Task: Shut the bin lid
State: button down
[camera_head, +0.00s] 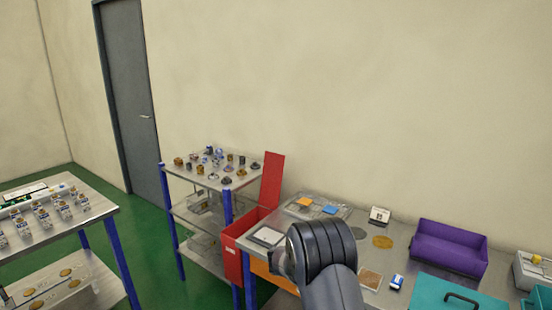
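A red bin (232,262) stands on the floor between the metal shelf and the workbench. Its red lid (271,181) stands open, nearly upright, tilted slightly back at the bin's far right side. The bench edge hides part of the bin. My dark arm reaches up from the bottom of the view over the bench's left part. The end of my gripper (284,263) shows only in part at the arm's left side, to the right of the bin and apart from the lid. Its fingers cannot be made out.
The workbench (340,232) carries a purple bin (447,248), a teal case (455,296) and small parts. A shelf (185,176) with several small parts stands left of the red bin. Another table (75,222) is at far left. Green floor (150,250) lies between them.

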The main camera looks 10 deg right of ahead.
aim_at(273, 170)
jog(key=i+j+z, duration=0.1)
jog(key=i+j, duration=0.2)
jog(key=i+j+z, duration=0.1)
jog(key=i+j, duration=0.2)
jog(key=i+j+z, duration=0.1)
jog(key=i+j, duration=0.15)
jog(key=j, duration=0.15)
jog(key=i+j, duration=0.25)
jog(key=j, duration=0.15)
jog(key=i+j+z, duration=0.15)
jog(key=i+j, duration=0.15)
jog(key=i+j+z, duration=0.1)
jog(key=i+j, duration=0.15)
jog(key=j, duration=0.25)
jog(key=i+j+z, duration=0.1)
jog(key=j, duration=0.35)
jog(key=i+j+z, duration=0.1)
jog(key=i+j, duration=0.2)
jog(key=j, duration=0.15)
jog(key=i+j+z, duration=0.1)
jog(key=i, duration=0.3)
jog(key=i+j+z, duration=0.1)
jog(key=i+j, duration=0.25)
jog(key=i, duration=0.05)
